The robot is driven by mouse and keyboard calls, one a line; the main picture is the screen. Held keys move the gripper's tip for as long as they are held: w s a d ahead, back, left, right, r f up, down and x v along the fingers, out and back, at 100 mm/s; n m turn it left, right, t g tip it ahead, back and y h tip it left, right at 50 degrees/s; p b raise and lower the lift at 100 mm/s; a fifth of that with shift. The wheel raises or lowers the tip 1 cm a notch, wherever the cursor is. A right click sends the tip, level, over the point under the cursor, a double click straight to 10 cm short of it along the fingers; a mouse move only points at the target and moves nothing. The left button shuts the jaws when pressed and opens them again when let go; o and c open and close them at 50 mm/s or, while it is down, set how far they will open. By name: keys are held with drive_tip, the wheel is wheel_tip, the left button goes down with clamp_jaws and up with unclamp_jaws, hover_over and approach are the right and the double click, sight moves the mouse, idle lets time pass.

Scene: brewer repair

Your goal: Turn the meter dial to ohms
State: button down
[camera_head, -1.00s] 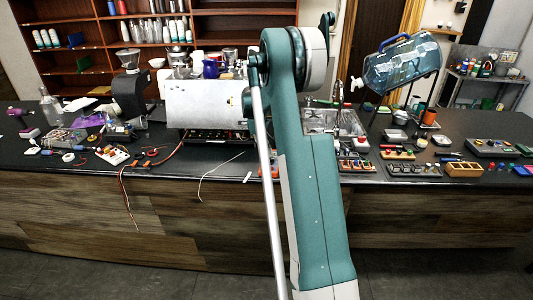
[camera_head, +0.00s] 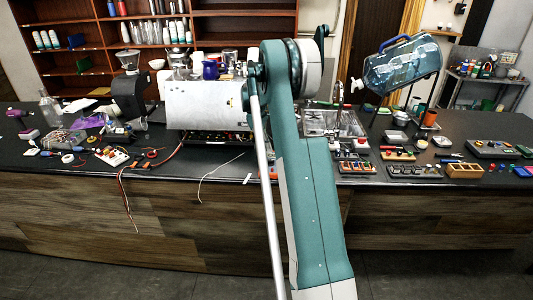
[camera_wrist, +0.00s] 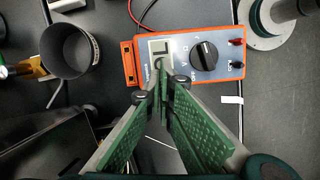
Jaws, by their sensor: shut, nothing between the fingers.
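The orange meter (camera_wrist: 222,67) lies face up on the dark counter in the wrist view. Its round black dial (camera_wrist: 204,56) sits on the grey face, with printed marks around it; the pointer's exact setting is too small to read. My gripper (camera_wrist: 158,97) is shut and empty. Its fingertips are over the near left edge of the meter, at the lower left of the dial and apart from it. The fingers partly cover the small display. In the head view my arm hides the gripper, and I cannot make out the meter.
A dark round cup (camera_wrist: 70,50) stands left of the meter, and a round grey-rimmed base (camera_wrist: 262,38) is at its right. Red and black leads (camera_wrist: 142,14) run behind it. In the head view a white brewer body (camera_head: 203,104) stands left of my arm.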

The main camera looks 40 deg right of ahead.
drive_tip(key=d+v, duration=0.2)
drive_tip(key=v, duration=0.6)
drive_tip(key=shift+r, duration=0.5)
drive_tip(key=c, duration=3.2)
unclamp_jaws()
drive_tip(key=shift+c, duration=0.2)
drive_tip(key=o, duration=0.7)
drive_tip(key=shift+s+p, duration=0.15)
drive_tip(key=shift+p, duration=0.15)
drive_tip(key=o, duration=0.6)
drive_tip(key=shift+s+a+m+p, duration=0.1)
drive_tip(key=shift+s+m+p, duration=0.2)
drive_tip(key=shift+m, duration=0.3)
drive_tip(key=shift+s+a+f+m+t+y+p, duration=0.35)
drive_tip(key=shift+s+a+m+p, duration=0.65)
drive_tip(key=shift+m, duration=1.05)
drive_tip(key=shift+s+a+f+m+t+y+p, duration=0.1)
drive_tip(key=shift+s+a+f+m+t+p, duration=0.3)
drive_tip(key=shift+s+m+p, duration=1.1)
drive_tip(key=shift+s+a+f+m+t+y+p, duration=0.35)
drive_tip(key=shift+s+a+m+p, duration=0.75)
drive_tip(key=shift+m, duration=1.55)
drive_tip(key=shift+s+d+r+b, duration=0.15)
drive_tip(key=shift+s+d+b, duration=0.05)
drive_tip(key=shift+s+b, duration=0.15)
drive_tip(key=shift+w, duration=0.1)
